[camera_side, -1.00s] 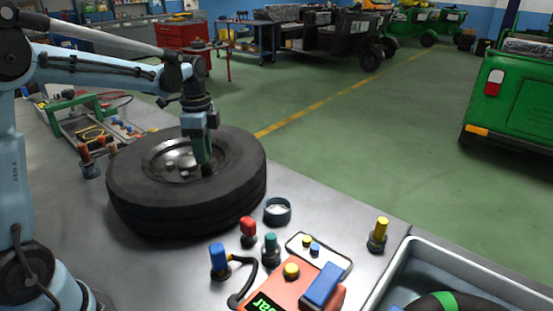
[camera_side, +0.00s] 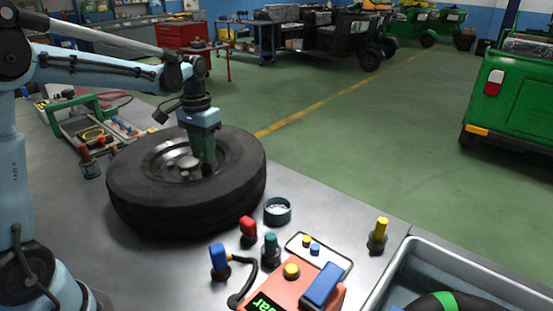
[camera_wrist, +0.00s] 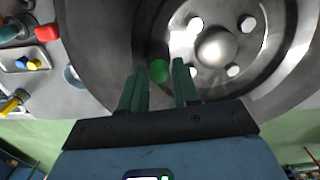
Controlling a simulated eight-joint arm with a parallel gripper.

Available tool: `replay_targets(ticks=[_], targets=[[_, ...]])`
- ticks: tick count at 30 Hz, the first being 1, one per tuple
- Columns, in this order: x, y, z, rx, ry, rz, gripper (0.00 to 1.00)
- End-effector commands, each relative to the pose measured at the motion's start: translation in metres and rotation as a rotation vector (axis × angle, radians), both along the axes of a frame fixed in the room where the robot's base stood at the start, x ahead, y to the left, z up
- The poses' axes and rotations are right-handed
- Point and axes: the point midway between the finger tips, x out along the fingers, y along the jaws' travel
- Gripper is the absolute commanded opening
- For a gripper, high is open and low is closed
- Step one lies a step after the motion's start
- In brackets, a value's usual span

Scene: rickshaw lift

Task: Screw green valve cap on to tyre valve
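The tyre (camera_side: 130,190) lies flat on the bench around its metal wheel rim (camera_side: 160,157). My gripper (camera_side: 207,172) points down at the right part of the rim. In the wrist view a small round green valve cap (camera_wrist: 159,70) shows between the fingertips of my gripper (camera_wrist: 160,68), near the rim's outer edge. The fingers stand apart, with a narrow gap visible beside the cap. The valve under the cap is hidden, so I cannot tell how the cap sits on it. The side view does not show the cap; the fingers and rim hide it.
Nearer on the bench are a red-capped piece (camera_side: 248,229), a teal-capped piece (camera_side: 270,247), a round teal dish (camera_side: 277,211), an orange gauge (camera_side: 278,292) and a yellow-capped piece (camera_side: 378,232). A grey bin (camera_side: 400,272) stands at the right. A tool tray (camera_side: 88,127) is behind left.

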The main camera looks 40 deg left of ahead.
Motion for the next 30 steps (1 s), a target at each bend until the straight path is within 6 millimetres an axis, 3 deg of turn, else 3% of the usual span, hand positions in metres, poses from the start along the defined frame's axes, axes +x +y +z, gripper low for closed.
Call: replay_targets(ticks=[4,10,19,30], targets=[[0.0,0.0,0.0,0.0,0.0,-0.001,0.31],[0.0,0.0002,0.0,0.0,0.0,-0.002,0.02],[0.0,0.0003,-0.0001,0.001,0.0,-0.062,0.01],[0.0,0.0001,-0.0006,0.0,0.0,-0.521,0.01]])
